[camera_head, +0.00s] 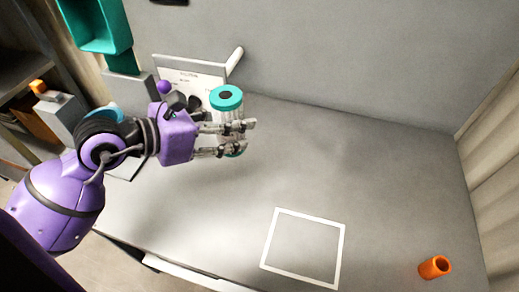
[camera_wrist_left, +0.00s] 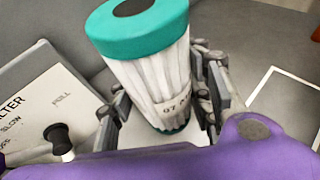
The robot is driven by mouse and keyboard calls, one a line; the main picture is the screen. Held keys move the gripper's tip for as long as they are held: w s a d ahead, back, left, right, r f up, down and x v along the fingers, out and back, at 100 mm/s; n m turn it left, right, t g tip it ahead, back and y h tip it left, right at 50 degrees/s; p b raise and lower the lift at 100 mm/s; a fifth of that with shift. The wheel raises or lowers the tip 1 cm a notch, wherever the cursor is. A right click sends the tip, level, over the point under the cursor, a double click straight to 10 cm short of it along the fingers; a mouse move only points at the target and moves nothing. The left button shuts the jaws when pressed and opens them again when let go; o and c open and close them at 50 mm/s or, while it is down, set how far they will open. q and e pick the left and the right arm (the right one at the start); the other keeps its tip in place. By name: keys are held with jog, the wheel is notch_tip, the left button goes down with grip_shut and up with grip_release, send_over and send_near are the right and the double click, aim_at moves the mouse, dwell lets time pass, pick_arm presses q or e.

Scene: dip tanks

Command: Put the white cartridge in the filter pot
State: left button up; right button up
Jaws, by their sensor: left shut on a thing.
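The white cartridge (camera_head: 230,114) is a pleated cylinder with teal end caps and a dark centre on its top cap. My left gripper (camera_head: 246,137) is shut on its side, with fingers on both sides, and the cartridge stands nearly upright in the head view. In the left wrist view the cartridge (camera_wrist_left: 150,78) is between the fingers and carries a partly hidden printed label. I cannot tell whether its lower end touches the table. I cannot make out the filter pot in either view. My right gripper is not in view.
A panel (camera_head: 188,77) with printed text and dark knobs stands behind my left wrist; its label shows in the wrist view (camera_wrist_left: 30,100). A white square outline (camera_head: 303,248) and an orange cylinder (camera_head: 434,267) are on the grey table. The table's middle right is clear.

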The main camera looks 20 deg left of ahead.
pick_arm(q)
jog(key=shift+w+d+f, duration=0.4)
jog(key=shift+d+f, duration=0.55)
jog(key=shift+f, duration=0.6)
jog(key=shift+w+d+f, duration=0.4)
jog(key=shift+d+f, duration=0.55)
jog(key=shift+f, duration=0.65)
jog(key=shift+w+d+f, duration=0.4)
jog(key=shift+d+f, duration=0.55)
jog(key=shift+f, duration=0.6)
jog(key=shift+f, duration=0.1)
jog(key=shift+f, duration=0.15)
jog(key=o, duration=1.3)
